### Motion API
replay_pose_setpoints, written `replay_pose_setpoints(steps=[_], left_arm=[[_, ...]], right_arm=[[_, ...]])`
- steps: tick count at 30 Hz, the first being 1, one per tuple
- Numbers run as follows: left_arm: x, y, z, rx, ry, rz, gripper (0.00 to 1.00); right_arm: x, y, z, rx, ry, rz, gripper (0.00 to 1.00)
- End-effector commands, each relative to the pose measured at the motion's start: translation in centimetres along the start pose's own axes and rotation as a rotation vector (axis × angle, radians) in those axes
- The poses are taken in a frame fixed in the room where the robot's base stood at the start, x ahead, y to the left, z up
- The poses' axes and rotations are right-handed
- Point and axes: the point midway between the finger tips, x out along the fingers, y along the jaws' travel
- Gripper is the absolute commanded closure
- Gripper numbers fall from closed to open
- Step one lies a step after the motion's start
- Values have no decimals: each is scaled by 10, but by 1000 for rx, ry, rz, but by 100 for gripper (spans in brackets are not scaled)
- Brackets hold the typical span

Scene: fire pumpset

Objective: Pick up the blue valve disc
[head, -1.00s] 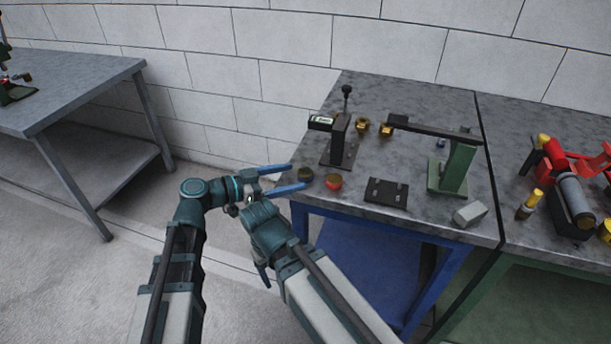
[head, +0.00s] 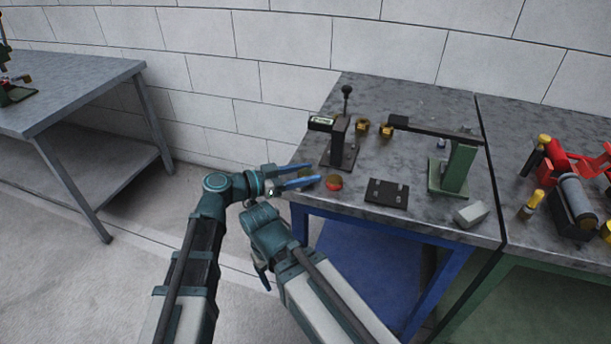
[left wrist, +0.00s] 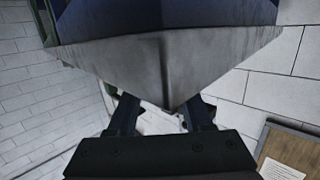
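No disc is clearly blue in the head view. A small dark round piece (head: 306,173) lies at the table's near left corner, partly covered by my left gripper's fingers. A red-topped round piece (head: 334,183) lies just right of it. A tiny bluish-white item (head: 441,144) sits by the green stand; I cannot tell what it is. My left gripper (head: 316,172) is open at that corner, its blue fingers apart; the left wrist view shows both fingers (left wrist: 164,112) with the grey table corner beyond. My right gripper (head: 262,274) hangs low left of the table, partly hidden.
A red and grey pump assembly (head: 575,190) stands at right.

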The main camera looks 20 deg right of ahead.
Motion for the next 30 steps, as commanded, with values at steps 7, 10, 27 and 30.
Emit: replay_pose_setpoints(steps=[7,10,27,30], left_arm=[[0,0,0,0,0,0,97],[0,0,0,0,0,0,100],[-3,0,-19,0,1,0,100],[-5,0,-32,0,1,0,100]], right_arm=[[0,0,0,0,0,0,25],[0,0,0,0,0,0,25],[-19,2,1,0,0,0,25],[-32,3,2,0,0,0,25]])
